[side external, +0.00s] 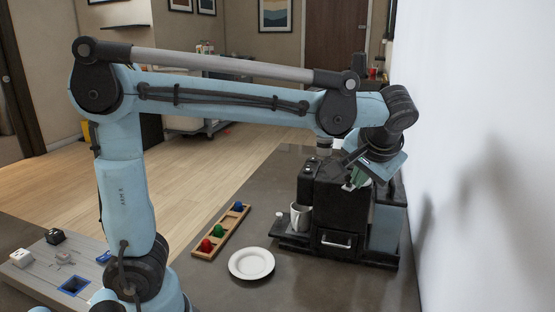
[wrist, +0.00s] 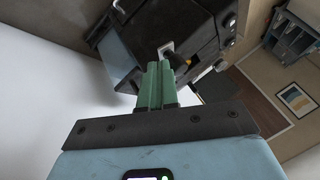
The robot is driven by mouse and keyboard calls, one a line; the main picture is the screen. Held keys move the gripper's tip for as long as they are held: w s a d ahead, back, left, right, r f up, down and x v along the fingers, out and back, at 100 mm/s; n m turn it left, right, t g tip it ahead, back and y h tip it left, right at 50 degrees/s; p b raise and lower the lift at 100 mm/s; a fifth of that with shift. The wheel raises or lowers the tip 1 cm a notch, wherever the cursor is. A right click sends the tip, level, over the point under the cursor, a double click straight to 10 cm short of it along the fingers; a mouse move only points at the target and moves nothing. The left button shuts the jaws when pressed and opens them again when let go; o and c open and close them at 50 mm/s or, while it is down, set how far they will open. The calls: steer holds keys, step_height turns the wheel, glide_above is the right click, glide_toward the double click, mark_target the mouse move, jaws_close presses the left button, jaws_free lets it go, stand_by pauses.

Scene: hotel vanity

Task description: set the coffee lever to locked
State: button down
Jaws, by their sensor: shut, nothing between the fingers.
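The black coffee machine (side external: 328,216) stands on the dark counter near the white wall. My gripper (side external: 355,183) is at the upper part of the machine, at its right side in the side view. In the wrist view my gripper's two green fingers (wrist: 159,66) are shut together with nothing between them. Their tips are close to a small pale plate and a dark lever (wrist: 178,60) on the machine (wrist: 205,22). I cannot tell whether the fingertips touch the lever, nor which setting it is in.
A mug (side external: 300,217) stands at the machine's left. A grey board (side external: 40,278) with sockets is at far left. The white wall (side external: 470,150) is close on the right.

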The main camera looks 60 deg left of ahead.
mark_target(338, 182)
steer(key=a+m+t, duration=0.1)
steer(key=s+a+m+h, duration=0.1)
steer(key=a+m, duration=0.1)
steer(key=s+a+m+t+h, duration=0.1)
steer(key=a+m, duration=0.1)
steer(key=shift+s+a+t, duration=0.1)
steer(key=shift+a+t, duration=0.1)
steer(key=shift+t, duration=0.1)
steer(key=shift+w+a+m+t+h, duration=0.2)
steer(key=shift+a+m+h, duration=0.3)
steer(key=shift+a+m, duration=0.7)
steer(key=shift+w+a+m+t+h, duration=0.15)
steer(key=shift+a+m+h, duration=0.4)
steer(key=shift+a, duration=1.15)
steer(key=shift+w+a, duration=0.2)
steer(key=shift+a, duration=0.3)
steer(key=shift+w+a, duration=0.2)
steer(key=shift+a, duration=0.25)
steer(key=shift+a, duration=0.15)
